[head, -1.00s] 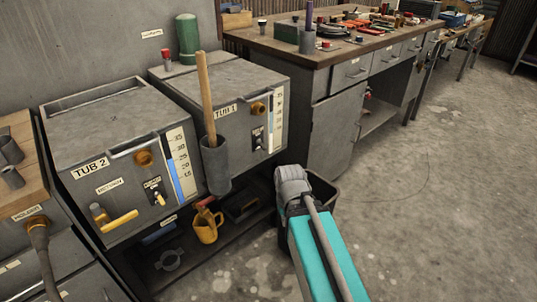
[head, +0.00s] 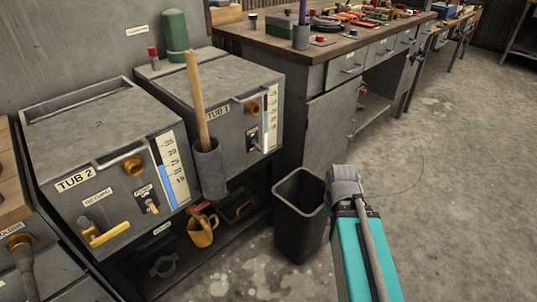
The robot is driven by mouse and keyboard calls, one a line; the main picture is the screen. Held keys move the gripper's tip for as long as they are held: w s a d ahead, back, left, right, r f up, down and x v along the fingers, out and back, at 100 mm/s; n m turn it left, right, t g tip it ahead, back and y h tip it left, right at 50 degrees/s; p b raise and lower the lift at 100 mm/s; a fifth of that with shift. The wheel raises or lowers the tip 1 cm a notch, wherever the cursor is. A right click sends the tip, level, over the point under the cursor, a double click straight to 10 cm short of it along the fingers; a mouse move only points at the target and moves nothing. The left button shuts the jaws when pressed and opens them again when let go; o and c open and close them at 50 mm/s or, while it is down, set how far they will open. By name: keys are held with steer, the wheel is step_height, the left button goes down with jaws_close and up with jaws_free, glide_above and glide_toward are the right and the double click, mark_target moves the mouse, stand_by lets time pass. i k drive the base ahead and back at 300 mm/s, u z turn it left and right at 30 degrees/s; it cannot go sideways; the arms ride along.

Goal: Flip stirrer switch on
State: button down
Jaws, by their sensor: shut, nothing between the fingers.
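The grey tub 1 (head: 225,85) has a small dark switch plate (head: 252,137) with a light toggle on its front, beside the level scale. Its label is too small to read. The grey tub 2 (head: 85,120) has a similar switch plate (head: 147,199), with a label that seems to read PUMP and ON. I cannot tell which switch is the stirrer's, or make out the toggle positions surely. My teal arm link with a grey joint shows at the lower right, right of the tubs. My gripper's fingers do not show.
A dark bin (head: 300,215) stands on the floor between tub 1 and my arm. A grey holder (head: 209,170) with a wooden handle (head: 196,95) hangs before the tubs. A yellow jug (head: 203,231) sits below. The workbench (head: 345,60) is behind; floor at right is clear.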

mark_target(253, 142)
steer(key=z, duration=0.05)
steer(key=k, duration=1.15)
steer(key=u, duration=0.5)
steer(key=i, duration=1)
steer(key=z, duration=0.1)
